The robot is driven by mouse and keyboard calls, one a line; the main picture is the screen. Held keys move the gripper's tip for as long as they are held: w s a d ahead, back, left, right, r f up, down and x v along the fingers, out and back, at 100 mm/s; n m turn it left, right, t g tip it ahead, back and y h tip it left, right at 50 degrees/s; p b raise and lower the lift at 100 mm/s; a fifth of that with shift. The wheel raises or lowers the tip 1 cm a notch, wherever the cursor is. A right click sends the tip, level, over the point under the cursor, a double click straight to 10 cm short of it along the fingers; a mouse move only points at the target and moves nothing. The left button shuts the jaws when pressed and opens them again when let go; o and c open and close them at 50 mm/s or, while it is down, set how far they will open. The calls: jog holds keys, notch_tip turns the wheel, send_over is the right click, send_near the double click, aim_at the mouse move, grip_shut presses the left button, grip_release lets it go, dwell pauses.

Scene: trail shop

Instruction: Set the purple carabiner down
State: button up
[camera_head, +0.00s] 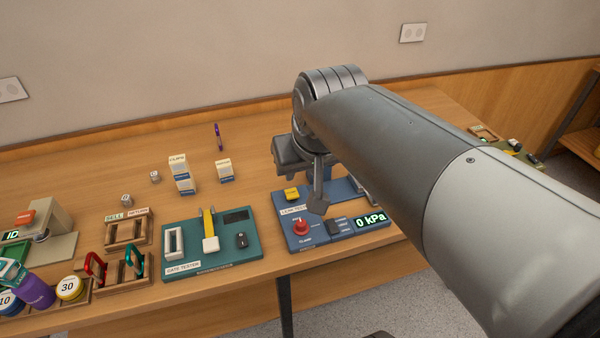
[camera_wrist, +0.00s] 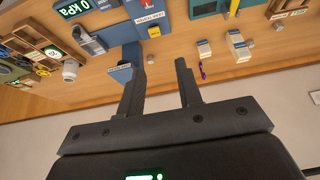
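A slim purple item (camera_head: 218,137), seemingly the purple carabiner seen edge-on, is on the bare wooden table toward the wall. It also shows small in the wrist view (camera_wrist: 202,73), beyond my right-hand finger and apart from it. Its exact shape is too small to tell. My gripper (camera_head: 318,200) is over the blue test station, to the right of the purple item. In the wrist view, my gripper (camera_wrist: 160,60) has its two fingers apart with nothing held between them.
The blue station (camera_head: 330,238) reads 0 kPa. A teal gate tester (camera_head: 245,262) stands left of it. Small boxes (camera_head: 183,183) stand near the purple item. A wooden rack (camera_head: 122,285) holds red and teal carabiners. The table's back left is clear.

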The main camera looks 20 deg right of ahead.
jog(key=s+f, duration=0.4)
jog(key=s, duration=0.2)
jog(key=shift+s+d, duration=0.3)
dwell(0.9)
